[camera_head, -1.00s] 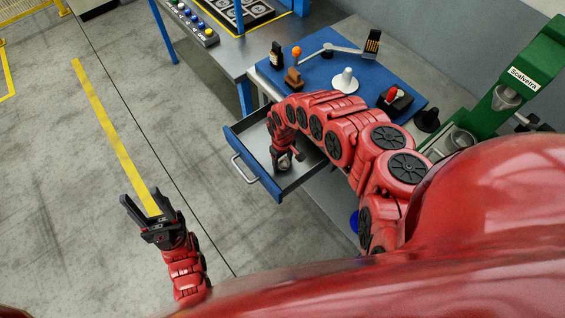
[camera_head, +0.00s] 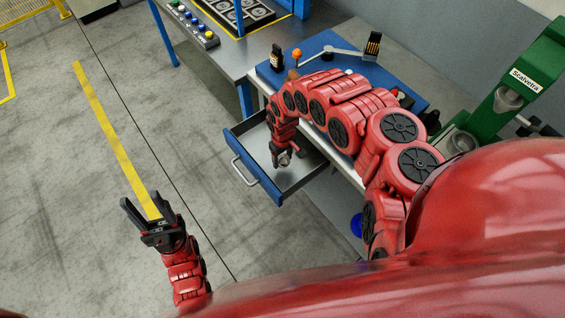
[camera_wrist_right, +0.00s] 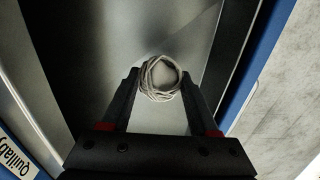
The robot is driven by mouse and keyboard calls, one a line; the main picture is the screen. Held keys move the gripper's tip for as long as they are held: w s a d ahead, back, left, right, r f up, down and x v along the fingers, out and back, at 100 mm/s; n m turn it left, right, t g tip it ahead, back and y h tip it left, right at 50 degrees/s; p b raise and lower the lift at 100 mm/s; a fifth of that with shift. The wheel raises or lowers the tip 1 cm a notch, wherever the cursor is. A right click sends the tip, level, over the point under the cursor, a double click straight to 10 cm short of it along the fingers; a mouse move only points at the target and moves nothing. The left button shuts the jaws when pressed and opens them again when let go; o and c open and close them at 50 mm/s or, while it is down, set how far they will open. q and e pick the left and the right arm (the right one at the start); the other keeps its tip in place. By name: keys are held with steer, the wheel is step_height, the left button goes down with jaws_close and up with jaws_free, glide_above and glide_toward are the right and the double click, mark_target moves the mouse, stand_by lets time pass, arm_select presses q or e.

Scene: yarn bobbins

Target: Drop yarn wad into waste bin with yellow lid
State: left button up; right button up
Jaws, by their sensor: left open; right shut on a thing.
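The yarn wad (camera_wrist_right: 160,79) is a pale, round coil of strands in the right wrist view. It sits between the fingertips of my right gripper (camera_head: 284,160), which is shut on it. In the head view the gripper is over the open blue-fronted drawer (camera_head: 268,189), and the wad is too small there to make out well. The drawer's bare metal inside lies behind the wad in the wrist view. My left gripper (camera_head: 146,212) is open and empty above the floor at the lower left. No waste bin with a yellow lid shows in either view.
My right arm crosses over the mat. A green machine (camera_head: 510,85) stands on the right. The floor at left is clear, with a yellow stripe (camera_head: 108,132).

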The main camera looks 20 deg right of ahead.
mark_target(283, 158)
step_height(283, 158, up, 6)
steer(key=shift+r, duration=0.25)
steer(key=shift+s+f, duration=0.1)
